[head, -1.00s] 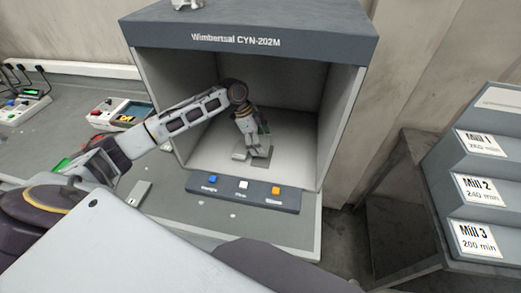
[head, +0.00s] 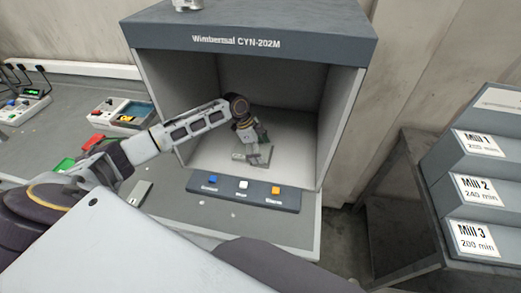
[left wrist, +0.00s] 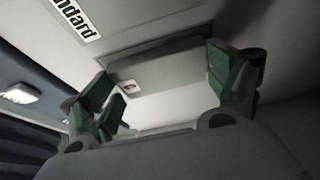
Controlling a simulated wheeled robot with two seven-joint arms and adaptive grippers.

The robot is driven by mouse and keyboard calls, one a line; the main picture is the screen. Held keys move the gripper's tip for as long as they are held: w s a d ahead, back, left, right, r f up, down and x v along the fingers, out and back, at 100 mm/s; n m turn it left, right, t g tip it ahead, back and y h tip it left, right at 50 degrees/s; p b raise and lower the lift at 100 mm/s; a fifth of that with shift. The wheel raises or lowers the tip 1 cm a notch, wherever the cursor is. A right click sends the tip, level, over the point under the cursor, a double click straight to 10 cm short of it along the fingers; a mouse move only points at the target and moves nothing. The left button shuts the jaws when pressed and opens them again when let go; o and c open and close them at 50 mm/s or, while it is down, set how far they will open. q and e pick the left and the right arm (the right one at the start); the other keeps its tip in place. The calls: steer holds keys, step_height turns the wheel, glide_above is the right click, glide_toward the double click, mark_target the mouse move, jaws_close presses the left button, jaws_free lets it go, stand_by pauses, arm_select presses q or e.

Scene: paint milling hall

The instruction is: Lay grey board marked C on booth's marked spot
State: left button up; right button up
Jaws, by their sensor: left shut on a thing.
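The booth (head: 247,42) is an open-fronted grey box labelled Wimbertsal CYN-202M. My left gripper (head: 251,150) reaches inside it and points down near its floor. In the left wrist view, my left gripper (left wrist: 168,95) has its green-padded fingers on either side of a pale grey board (left wrist: 165,72), shut on it. A small mark shows on the board, but I cannot read it. In the head view the board is small and partly hidden by the gripper. A darker patch on the booth floor beneath the gripper is mostly covered. My right gripper is not in view.
A control strip with blue, white and orange buttons (head: 243,190) runs along the booth's front. A small grey block (head: 139,193) lies on the bench to its left. Trays and devices (head: 125,113) stand farther left. A stepped Mill rack (head: 475,190) stands right.

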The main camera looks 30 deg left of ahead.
arm_select(q)
steer(key=shift+f, duration=0.1)
steer(key=o, duration=0.8)
steer(key=shift+r, duration=0.25)
steer(key=shift+p+v, duration=0.8)
steer(key=shift+p, duration=0.1)
steer(key=shift+p+v, duration=1.5)
steer(key=shift+v, duration=0.05)
steer(key=shift+p+v, duration=0.45)
steer(key=shift+v, duration=0.5)
steer(key=shift+a+r, duration=0.15)
steer(key=shift+r, duration=0.15)
